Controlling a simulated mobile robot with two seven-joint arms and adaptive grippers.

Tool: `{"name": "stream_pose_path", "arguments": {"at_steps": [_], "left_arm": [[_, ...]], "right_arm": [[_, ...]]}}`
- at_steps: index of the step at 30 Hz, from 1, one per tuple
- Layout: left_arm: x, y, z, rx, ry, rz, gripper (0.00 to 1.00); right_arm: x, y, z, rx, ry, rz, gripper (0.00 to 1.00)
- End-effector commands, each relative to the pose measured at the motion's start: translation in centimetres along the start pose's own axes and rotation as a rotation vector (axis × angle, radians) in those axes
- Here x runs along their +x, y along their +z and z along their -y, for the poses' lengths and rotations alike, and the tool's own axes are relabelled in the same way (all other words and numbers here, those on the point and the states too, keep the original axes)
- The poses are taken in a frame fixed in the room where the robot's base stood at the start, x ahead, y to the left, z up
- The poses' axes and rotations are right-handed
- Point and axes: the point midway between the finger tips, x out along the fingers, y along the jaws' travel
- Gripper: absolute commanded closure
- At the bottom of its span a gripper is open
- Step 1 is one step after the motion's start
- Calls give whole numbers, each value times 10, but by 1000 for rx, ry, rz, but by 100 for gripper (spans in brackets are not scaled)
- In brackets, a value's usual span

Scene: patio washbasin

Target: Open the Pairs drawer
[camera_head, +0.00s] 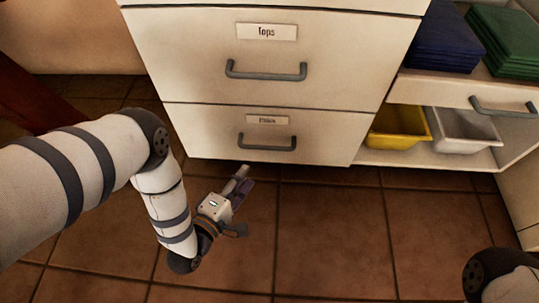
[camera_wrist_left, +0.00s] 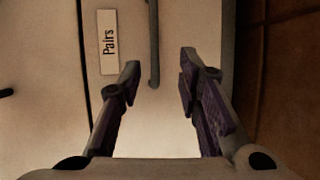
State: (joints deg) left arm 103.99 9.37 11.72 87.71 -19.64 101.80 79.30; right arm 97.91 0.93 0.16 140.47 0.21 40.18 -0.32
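The lower drawer (camera_head: 200,130) of the white cabinet is shut; its small label is blurred in the head view, but the label (camera_wrist_left: 109,42) reads "Pairs" in the left wrist view. Its grey bar handle (camera_head: 266,147) sits below the label. My left gripper (camera_head: 242,182) is low in front of this drawer, just below the handle in the head view. In the left wrist view its fingers (camera_wrist_left: 160,62) are open and empty, with one end of the handle (camera_wrist_left: 153,50) showing between the fingertips, not gripped. My right gripper is out of view.
The Tops drawer (camera_head: 200,55) above is shut. To the right, an open shelf holds a yellow bin (camera_head: 398,130) and a white bin (camera_head: 462,131), with folded blue cloths (camera_head: 440,40) above. The tiled floor (camera_head: 330,235) in front is clear.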

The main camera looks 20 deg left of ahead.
Motion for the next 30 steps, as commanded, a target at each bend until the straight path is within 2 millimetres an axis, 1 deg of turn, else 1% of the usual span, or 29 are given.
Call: {"name": "stream_pose_path", "arguments": {"at_steps": [5, 12, 16, 18, 21, 28, 29, 30], "left_arm": [[26, -1, -5, -19, 30, -1, 69], [87, -1, -4, -17, 26, 0, 69], [111, -1, -6, -17, 25, -1, 69], [118, -1, -6, -17, 24, -1, 69], [123, -1, -8, -17, 23, -2, 69], [124, -1, -9, -16, 23, -2, 69], [124, -1, -9, -16, 23, -2, 75], [124, -1, -9, -16, 23, -2, 84]], "right_arm": [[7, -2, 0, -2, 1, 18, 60], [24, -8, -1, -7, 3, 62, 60], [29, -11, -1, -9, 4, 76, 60], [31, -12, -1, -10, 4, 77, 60], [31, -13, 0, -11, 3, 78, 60], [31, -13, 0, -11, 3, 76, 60], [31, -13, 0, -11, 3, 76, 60], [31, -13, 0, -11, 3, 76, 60]]}}
